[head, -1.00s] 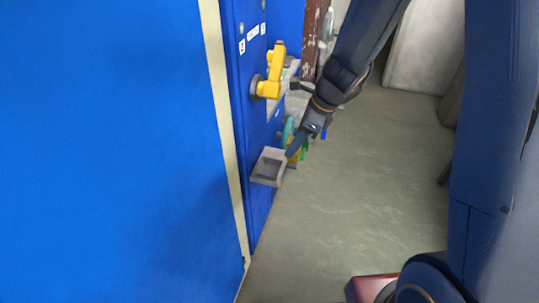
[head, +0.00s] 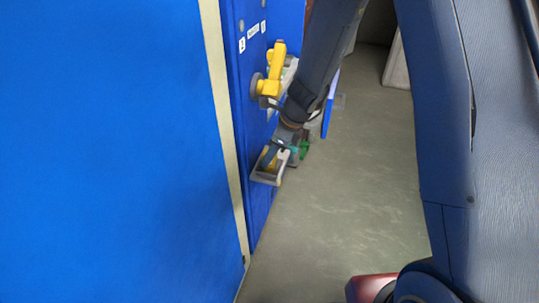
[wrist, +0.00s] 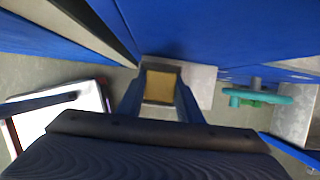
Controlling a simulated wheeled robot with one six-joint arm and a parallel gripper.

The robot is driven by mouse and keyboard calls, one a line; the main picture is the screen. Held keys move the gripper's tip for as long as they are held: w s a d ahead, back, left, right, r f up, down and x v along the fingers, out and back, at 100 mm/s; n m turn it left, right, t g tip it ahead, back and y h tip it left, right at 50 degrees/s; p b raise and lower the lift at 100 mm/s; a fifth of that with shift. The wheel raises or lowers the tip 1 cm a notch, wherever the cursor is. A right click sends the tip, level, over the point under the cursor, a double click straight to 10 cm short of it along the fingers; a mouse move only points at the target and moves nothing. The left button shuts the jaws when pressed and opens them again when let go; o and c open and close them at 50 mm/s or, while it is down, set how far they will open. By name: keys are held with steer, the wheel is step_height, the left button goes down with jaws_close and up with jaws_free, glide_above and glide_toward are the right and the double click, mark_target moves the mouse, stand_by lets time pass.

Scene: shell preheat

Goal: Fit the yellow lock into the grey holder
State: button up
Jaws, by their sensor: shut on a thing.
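The yellow lock (wrist: 161,87) is between the two fingers of my gripper (wrist: 160,98) in the wrist view, and my gripper is shut on it. In the head view, small yellow parts of the lock (head: 268,155) show beside my gripper (head: 273,158), low on the blue panel. The grey holder (head: 265,179) is a tray-like piece jutting from the panel, right at my gripper. In the wrist view the grey holder (wrist: 203,82) shows around and to the right of the lock. I cannot tell whether the lock is seated in it or just above it.
A yellow lever (head: 272,75) on a grey hub sticks out from the blue panel (head: 235,110) above my gripper. A teal wheel (wrist: 258,95) is to the right in the wrist view.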

steer(key=shift+f, duration=0.25)
steer(key=o, duration=1.2)
steer(key=shift+d+r, duration=0.1)
steer(key=shift+r, duration=0.45)
steer(key=p+v, duration=0.2)
steer(key=v, duration=1)
steer(key=s+d+r+n+h, duration=0.1)
steer(key=s+d+n, duration=0.4)
steer(key=s+n, duration=0.2)
steer(key=s+d+r+n+g+h, duration=0.1)
steer(key=s+d+r+n, duration=0.1)
steer(key=s+d+n, duration=0.3)
steer(key=s+d+r+n+h, duration=0.1)
steer(key=s+d+n+h, duration=0.1)
steer(key=s+d+n, duration=0.4)
steer(key=shift+s+r+n+g, duration=0.15)
steer(key=shift+s+r+n, duration=0.05)
steer(key=shift+s+n, duration=0.5)
steer(key=shift+s+r+n+g, duration=0.15)
steer(key=shift+s+n, duration=0.55)
steer(key=shift+s, duration=0.05)
